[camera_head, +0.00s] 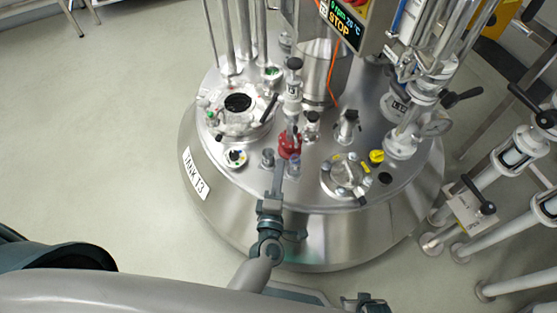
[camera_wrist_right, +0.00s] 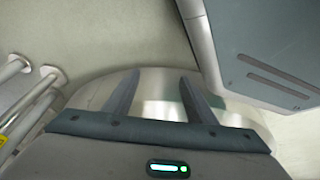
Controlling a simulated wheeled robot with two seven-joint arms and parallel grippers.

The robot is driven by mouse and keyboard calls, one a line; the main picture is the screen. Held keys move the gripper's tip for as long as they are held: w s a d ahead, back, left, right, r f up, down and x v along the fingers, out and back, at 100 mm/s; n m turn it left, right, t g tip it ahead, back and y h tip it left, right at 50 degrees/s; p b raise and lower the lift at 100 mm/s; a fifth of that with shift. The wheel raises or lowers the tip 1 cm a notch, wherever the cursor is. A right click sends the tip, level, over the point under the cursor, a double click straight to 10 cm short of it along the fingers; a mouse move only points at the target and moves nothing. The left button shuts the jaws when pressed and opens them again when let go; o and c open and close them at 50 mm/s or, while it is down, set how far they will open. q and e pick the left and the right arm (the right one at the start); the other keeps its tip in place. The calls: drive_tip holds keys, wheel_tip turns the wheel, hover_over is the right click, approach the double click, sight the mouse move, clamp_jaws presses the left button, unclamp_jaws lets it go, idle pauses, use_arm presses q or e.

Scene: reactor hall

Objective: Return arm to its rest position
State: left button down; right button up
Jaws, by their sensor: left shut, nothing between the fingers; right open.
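My left gripper (camera_head: 279,166) reaches over the front of the lid of the steel tank (camera_head: 240,222) labelled TANK T3. Its fingers are shut and empty, with the tips close to a red valve fitting (camera_head: 289,146); I cannot tell if they touch it. My right gripper (camera_wrist_right: 158,76) shows in the right wrist view with its two fingers spread and nothing between them. A shiny steel surface lies beyond those fingers. In the head view only a small dark part of what may be the right gripper shows at the bottom edge.
The lid carries an open round port (camera_head: 238,103), a round glass-topped hatch (camera_head: 345,175) and several valves. A control box (camera_head: 345,22) reading STOP stands behind. White pipes with black-handled valves (camera_head: 520,150) crowd the right side. The floor (camera_head: 100,130) at left is clear.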

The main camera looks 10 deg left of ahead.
use_arm(q)
drive_tip(key=shift+s, duration=0.15)
use_arm(e)
drive_tip(key=shift+s+a, duration=0.1)
drive_tip(key=shift+s, duration=0.2)
drive_tip(key=shift+w, duration=0.1)
drive_tip(key=shift+r, duration=0.1)
